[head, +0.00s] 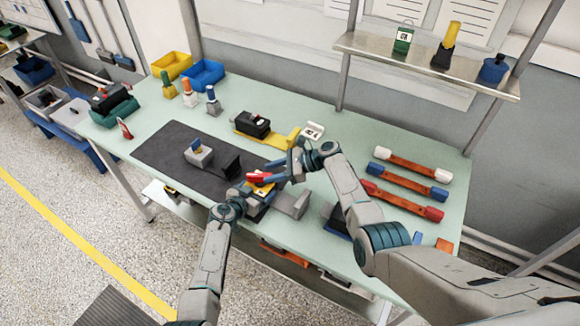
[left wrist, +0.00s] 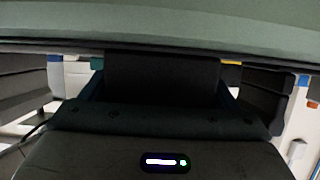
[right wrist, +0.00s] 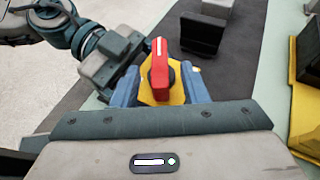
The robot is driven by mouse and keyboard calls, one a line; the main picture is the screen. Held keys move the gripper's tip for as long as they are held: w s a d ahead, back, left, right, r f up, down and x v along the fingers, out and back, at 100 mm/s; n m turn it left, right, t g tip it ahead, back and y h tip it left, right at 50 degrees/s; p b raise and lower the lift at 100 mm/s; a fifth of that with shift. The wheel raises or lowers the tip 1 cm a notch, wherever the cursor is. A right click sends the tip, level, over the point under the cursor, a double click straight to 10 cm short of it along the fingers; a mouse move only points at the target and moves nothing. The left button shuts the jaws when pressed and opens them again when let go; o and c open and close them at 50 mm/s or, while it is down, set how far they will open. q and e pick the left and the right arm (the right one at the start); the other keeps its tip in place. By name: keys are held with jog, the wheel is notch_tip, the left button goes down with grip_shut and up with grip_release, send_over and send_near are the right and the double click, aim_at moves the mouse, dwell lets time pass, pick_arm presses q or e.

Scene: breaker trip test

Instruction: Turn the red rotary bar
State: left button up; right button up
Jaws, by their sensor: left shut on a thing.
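The red rotary bar (head: 259,178) is on a yellow plate (right wrist: 176,98) on top of a unit near the front of the dark mat. In the right wrist view the bar (right wrist: 160,65) points away from the camera. My right gripper (right wrist: 160,80) is open, with one blue finger on each side of the bar and a visible gap on both sides. My left gripper (head: 248,195) is beside the unit at the table's front. The left wrist view shows a dark block (left wrist: 163,75) between its jaws, which looks like the unit's body. Its fingertips are hidden.
A grey block with a blue lever (head: 199,155) and a black stand (head: 230,165) are on the dark mat (head: 165,150). A black device (head: 252,124) on a yellow base stands behind. Red bars with coloured ends (head: 405,200) lie at the right. The mat's left part is clear.

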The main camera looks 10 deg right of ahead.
aim_at(259, 175)
jog(key=v, duration=0.7)
jog(key=shift+d+r, duration=0.1)
notch_tip(259, 175, up, 4)
jog(key=a+h, duration=0.3)
jog(key=h, duration=0.1)
jog(key=shift+m+h, duration=0.3)
jog(key=x, duration=1.1)
jog(key=shift+a+f, duration=0.25)
grip_shut()
